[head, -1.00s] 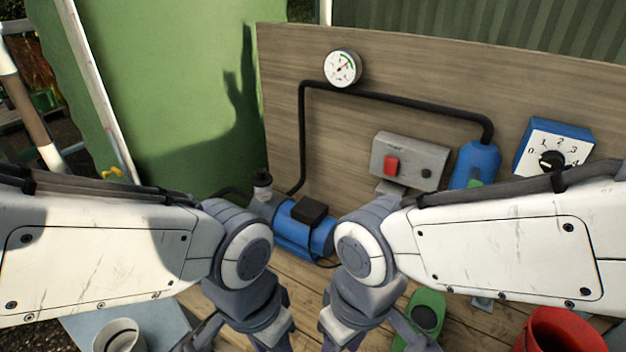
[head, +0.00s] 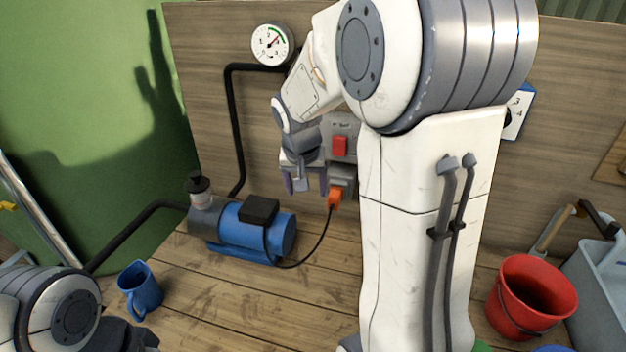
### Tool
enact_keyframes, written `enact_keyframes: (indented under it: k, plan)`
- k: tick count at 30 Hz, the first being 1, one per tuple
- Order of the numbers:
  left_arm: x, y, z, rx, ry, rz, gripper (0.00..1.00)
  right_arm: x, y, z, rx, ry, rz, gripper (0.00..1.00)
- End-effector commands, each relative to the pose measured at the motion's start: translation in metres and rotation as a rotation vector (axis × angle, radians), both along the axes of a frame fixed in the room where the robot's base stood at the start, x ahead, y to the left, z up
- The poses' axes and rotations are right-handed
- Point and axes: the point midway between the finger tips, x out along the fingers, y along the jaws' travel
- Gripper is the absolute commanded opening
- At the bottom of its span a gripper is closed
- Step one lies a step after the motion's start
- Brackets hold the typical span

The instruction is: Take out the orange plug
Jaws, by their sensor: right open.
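The orange plug (head: 335,198) sits at the underside of a grey socket (head: 342,182), below the grey switch box (head: 343,128) on the wooden board. A black cable runs from the plug down to the blue pump (head: 257,230). My right gripper (head: 305,186) is open and empty, pointing down just left of the plug and apart from it. My right arm hides the right part of the switch box and the board behind it. Part of my left arm shows at the lower left; its fingertips are out of the picture.
A blue mug (head: 141,289) stands on the wooden bench at the left. A red bucket (head: 531,296) and a grey-blue toolbox (head: 597,285) are at the right. A gauge (head: 271,44) and black pipe (head: 238,130) are on the board. The bench in front of the pump is clear.

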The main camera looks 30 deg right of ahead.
Motion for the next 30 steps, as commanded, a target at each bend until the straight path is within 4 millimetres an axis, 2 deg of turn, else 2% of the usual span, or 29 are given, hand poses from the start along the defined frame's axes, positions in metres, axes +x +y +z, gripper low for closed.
enact_keyframes:
  k: [1,3,6,11,24,30]
  plan:
    - [0.0,0.0,-0.006,0.0,0.0,0.0,0.5,0.002,-0.026,-0.006,-0.008,-0.014,-0.073,0.75]
    - [0.0,0.0,-0.008,0.0,0.0,0.0,0.5,0.003,-0.049,-0.007,-0.016,-0.029,-0.14,0.75]
    - [0.0,0.0,-0.009,0.0,0.0,0.0,0.5,0.004,-0.066,-0.008,-0.023,-0.044,-0.19,0.75]
    - [0.0,0.0,-0.007,0.0,0.0,0.0,0.5,0.007,-0.075,-0.018,-0.025,-0.045,-0.205,0.75]
    - [0.0,0.0,-0.003,0.0,0.0,0.0,0.5,0.025,-0.095,-0.087,-0.023,-0.045,-0.202,0.75]
    - [0.0,0.0,-0.003,0.0,0.0,0.0,0.5,0.029,-0.099,-0.101,-0.025,-0.047,-0.201,0.75]
